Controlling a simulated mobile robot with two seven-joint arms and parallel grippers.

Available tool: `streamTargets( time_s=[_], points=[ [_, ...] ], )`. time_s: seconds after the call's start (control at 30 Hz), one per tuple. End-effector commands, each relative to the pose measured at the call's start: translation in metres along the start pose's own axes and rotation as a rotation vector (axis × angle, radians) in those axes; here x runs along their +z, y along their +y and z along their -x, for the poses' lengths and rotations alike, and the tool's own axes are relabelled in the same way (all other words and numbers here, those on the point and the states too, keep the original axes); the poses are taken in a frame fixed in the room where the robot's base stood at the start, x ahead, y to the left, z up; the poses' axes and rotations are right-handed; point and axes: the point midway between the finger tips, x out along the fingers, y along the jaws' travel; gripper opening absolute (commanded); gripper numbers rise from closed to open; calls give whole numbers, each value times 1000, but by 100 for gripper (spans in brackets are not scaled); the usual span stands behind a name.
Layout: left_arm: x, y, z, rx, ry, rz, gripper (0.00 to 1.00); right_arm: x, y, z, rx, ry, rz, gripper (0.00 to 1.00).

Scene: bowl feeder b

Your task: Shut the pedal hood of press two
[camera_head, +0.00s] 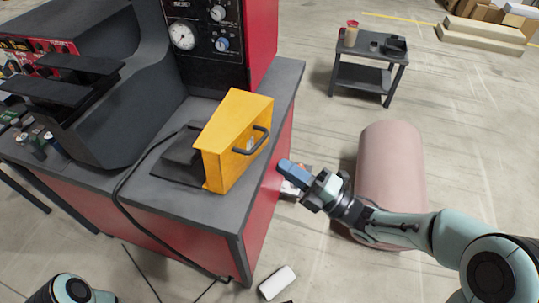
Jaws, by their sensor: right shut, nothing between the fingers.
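The yellow pedal hood (218,155) stands on the grey bench top, with a dark handle (252,140) on its right face. A dark pedal (184,152) shows at the hood's left side, partly inside it. I cannot tell for certain how far the hood is closed. My right gripper (283,165) is shut and empty, to the right of the hood and apart from the handle. My left gripper is out of the picture; only part of my left arm shows at the bottom left.
The red and grey machine (217,45) rises behind the hood. A black cable (122,190) runs over the bench (215,212) and down its front. A small dark cart (362,75) stands farther back.

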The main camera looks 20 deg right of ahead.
Motion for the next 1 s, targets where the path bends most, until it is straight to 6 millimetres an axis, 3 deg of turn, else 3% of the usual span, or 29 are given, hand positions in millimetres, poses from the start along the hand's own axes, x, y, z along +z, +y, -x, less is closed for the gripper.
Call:
streamTargets(
  time_s=[0.1, 0.3, 0.83, 1.0],
  points=[
    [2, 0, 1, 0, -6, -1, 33, -1, 0, -23, 1, 3, -2, 0],
    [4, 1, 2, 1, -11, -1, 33, 0, 0, -47, 0, 1, -2, 0],
    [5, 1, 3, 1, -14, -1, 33, 0, 0, -53, -4, -1, -1, 0],
    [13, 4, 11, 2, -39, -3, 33, -2, 7, -59, -34, 1, 8, 0]
  ],
)
